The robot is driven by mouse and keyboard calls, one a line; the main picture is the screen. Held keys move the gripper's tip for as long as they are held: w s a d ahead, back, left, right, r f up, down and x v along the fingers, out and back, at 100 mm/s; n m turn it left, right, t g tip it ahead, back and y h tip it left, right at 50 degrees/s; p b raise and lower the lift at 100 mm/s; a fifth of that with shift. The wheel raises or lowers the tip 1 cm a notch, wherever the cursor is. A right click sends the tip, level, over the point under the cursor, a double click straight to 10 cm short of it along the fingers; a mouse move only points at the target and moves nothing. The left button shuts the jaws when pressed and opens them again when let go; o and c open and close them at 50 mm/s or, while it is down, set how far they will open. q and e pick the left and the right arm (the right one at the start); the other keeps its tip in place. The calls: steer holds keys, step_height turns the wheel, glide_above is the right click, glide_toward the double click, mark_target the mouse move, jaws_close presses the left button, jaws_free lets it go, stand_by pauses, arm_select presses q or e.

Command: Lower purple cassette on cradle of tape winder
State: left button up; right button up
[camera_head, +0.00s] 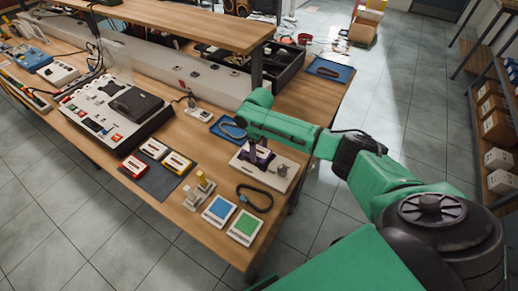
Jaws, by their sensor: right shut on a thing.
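A small purple cassette (263,157) shows just under my right gripper (254,146), which reaches in from the right on a green arm. The gripper is shut on the cassette. The cassette is over the left part of a cream, flat device that looks like the tape winder (284,183), near the table's right edge. A knob shows on the winder's right part. The cradle is mostly hidden by the cassette and gripper, and I cannot tell whether the cassette touches it. My left gripper is not in view.
On the wooden table (228,243), a dark mat (152,183) holds red, white and yellow cassettes. A black cable loop (255,197), blue (218,210) and green (244,227) pads and a small stand (199,192) lie in front of the winder. A blue tray (226,134) lies behind it.

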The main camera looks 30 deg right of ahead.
steer(key=shift+f, duration=0.25)
stand_by(0.4)
steer(key=shift+f, duration=0.7)
stand_by(1.0)
steer(key=o, duration=1.2)
step_height(320, 180, up, 20)
steer(key=p, duration=0.6)
steer(key=shift+r+p, duration=0.25)
steer(key=shift+p, duration=0.05)
